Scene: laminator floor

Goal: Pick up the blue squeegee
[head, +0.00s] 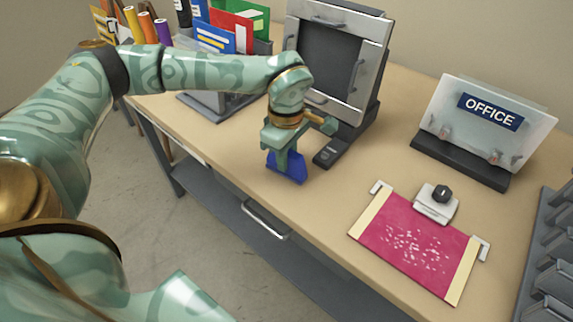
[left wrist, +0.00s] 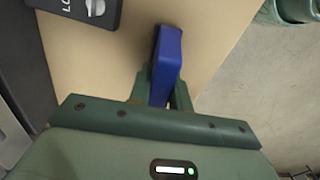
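The blue squeegee (head: 287,168) is near the front edge of the table, under my left gripper (head: 286,151). In the left wrist view the squeegee (left wrist: 166,52) stands out between the two fingers of my left gripper (left wrist: 165,88). A finger lies close against each side of it, so the gripper looks shut on it. Part of the squeegee is hidden by the fingers and the gripper body. I cannot tell whether its lower edge touches the table. My right gripper is in neither view.
A grey-black laminator-like machine (head: 340,60) stands just behind. A file rack (head: 262,46) with coloured folders is back left. A drawer handle (head: 265,222) shows below the table edge.

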